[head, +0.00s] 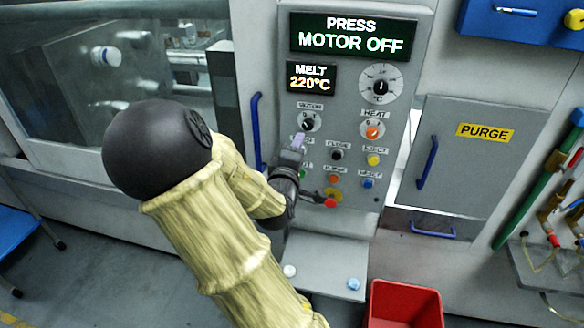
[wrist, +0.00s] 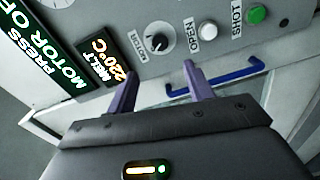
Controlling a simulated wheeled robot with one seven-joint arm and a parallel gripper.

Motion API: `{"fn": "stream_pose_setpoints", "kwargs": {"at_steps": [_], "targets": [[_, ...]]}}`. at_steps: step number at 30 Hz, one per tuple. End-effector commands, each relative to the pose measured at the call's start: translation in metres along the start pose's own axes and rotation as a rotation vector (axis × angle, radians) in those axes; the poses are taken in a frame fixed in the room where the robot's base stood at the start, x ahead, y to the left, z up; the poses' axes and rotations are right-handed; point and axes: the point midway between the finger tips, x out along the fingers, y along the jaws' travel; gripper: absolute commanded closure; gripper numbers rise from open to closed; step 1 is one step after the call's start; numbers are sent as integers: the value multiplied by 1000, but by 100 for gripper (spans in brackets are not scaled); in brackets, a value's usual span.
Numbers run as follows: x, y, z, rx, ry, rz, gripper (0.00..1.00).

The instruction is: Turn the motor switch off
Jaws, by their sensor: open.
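The motor switch (head: 307,123) is a round black knob with a white pointer mark, under the MOTOR label on the grey control panel (head: 420,60). In the wrist view the motor switch (wrist: 158,43) shows beyond the gap between my fingertips, its pointer slanted. My gripper (head: 299,141) is open, with purple fingers, just below the switch in the head view. In the wrist view my gripper (wrist: 160,68) holds nothing, and the fingertips look apart from the knob. The fingers and wrist hide part of the button row below the switch.
A display (head: 353,38) reads PRESS MOTOR OFF; a smaller one (head: 311,78) reads MELT 220°C. The heat knob (head: 372,131) is right of the switch, with several coloured buttons below. A blue handle (head: 256,130) stands left. A red bin (head: 404,305) is below.

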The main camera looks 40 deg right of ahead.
Motion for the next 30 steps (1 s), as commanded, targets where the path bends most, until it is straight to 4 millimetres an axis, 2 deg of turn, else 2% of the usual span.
{"fn": "stream_pose_setpoints", "kwargs": {"at_steps": [6, 15, 30], "targets": [[-23, -6, 0, 4, 4, -4, 48], [-36, 4, -5, 4, 8, 25, 48], [-49, -3, 0, 1, 1, -3, 48]]}}
